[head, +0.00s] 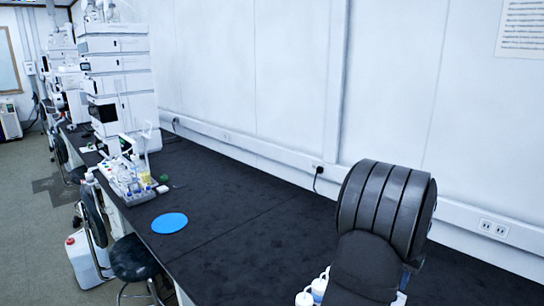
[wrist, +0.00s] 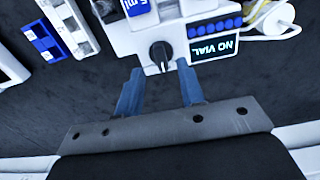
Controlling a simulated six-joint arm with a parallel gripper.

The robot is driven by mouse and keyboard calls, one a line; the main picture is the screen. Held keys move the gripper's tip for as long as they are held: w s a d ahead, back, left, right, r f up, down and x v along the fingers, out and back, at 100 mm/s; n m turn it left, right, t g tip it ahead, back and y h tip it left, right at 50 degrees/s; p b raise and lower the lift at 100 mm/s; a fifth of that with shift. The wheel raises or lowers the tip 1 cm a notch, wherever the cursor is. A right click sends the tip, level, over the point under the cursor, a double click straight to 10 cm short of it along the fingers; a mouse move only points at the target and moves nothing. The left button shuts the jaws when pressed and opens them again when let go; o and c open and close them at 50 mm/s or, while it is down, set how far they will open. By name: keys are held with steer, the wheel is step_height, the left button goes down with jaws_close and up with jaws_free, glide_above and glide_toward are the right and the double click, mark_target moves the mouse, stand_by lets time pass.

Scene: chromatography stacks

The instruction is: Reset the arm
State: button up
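In the wrist view my gripper (wrist: 158,92) shows two blue fingers spread well apart, with nothing held between them. The fingers point toward a white device (wrist: 130,40) with a black knob (wrist: 160,54) and a small display (wrist: 215,47) reading "NO VIAL". The fingertips overlap the device's near edge in the picture; I cannot tell whether they touch it. In the head view my dark arm rises over the bench at the lower right, and the gripper itself is hidden behind it.
The black bench (head: 255,215) has clear room in its middle. A blue disc (head: 169,223) lies near its front edge, beside a grey tray of bottles (head: 135,195). White instrument stacks (head: 120,75) stand farther back. A blue rack (wrist: 41,41) is at the wrist view's upper left.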

steer(key=shift+f, duration=2.2)
steer(key=shift+r, duration=0.1)
step_height(320, 180, up, 17)
step_height(320, 180, down, 17)
steer(key=shift+f, duration=0.2)
steer(key=shift+r+n, duration=0.1)
steer(key=shift+n, duration=0.4)
steer(key=n, duration=0.3)
steer(key=shift+s+d+n, duration=0.1)
steer(key=shift+n, duration=0.3)
steer(key=n, duration=0.4)
steer(key=shift+d+n, duration=0.15)
steer(key=shift+n, duration=0.15)
steer(key=shift+r+n, duration=0.35)
steer(key=shift+n, duration=0.05)
steer(key=shift+r, duration=3.2)
